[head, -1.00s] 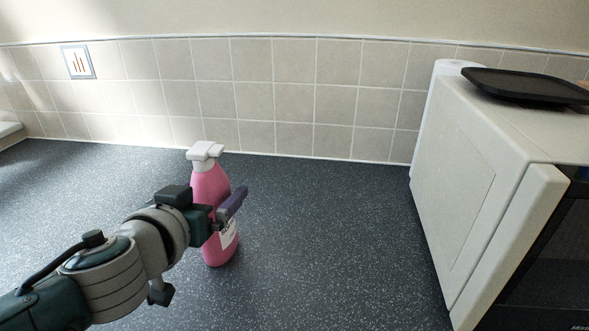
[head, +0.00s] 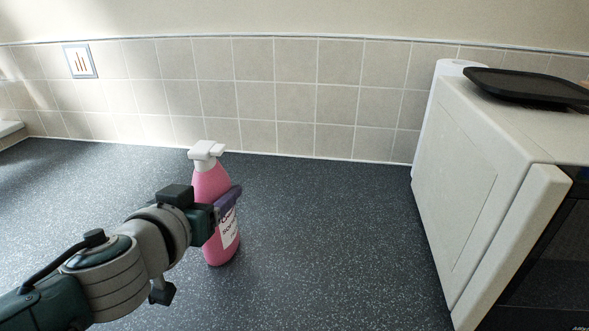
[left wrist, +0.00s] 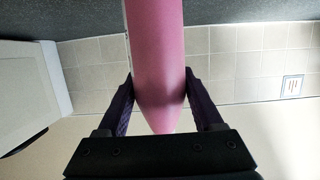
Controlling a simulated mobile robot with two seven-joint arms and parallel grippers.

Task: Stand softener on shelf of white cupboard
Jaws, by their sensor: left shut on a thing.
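The softener (head: 222,243) is a pink bottle with a white trigger-like cap and a white label. It stands upright on the dark speckled counter in the head view. My left gripper (head: 229,200) is shut on its middle, with the purple finger pressed along the near side. In the left wrist view the pink bottle (left wrist: 157,60) sits between both fingers of the left gripper (left wrist: 159,95). No white cupboard with a shelf can be made out for certain. My right gripper is not in view.
A white box-shaped appliance (head: 470,190) with a dark front stands at the right. A black tray (head: 525,84) lies on top and a white roll (head: 447,72) stands behind it. The counter (head: 330,235) between bottle and appliance is clear. A tiled wall (head: 295,98) runs behind.

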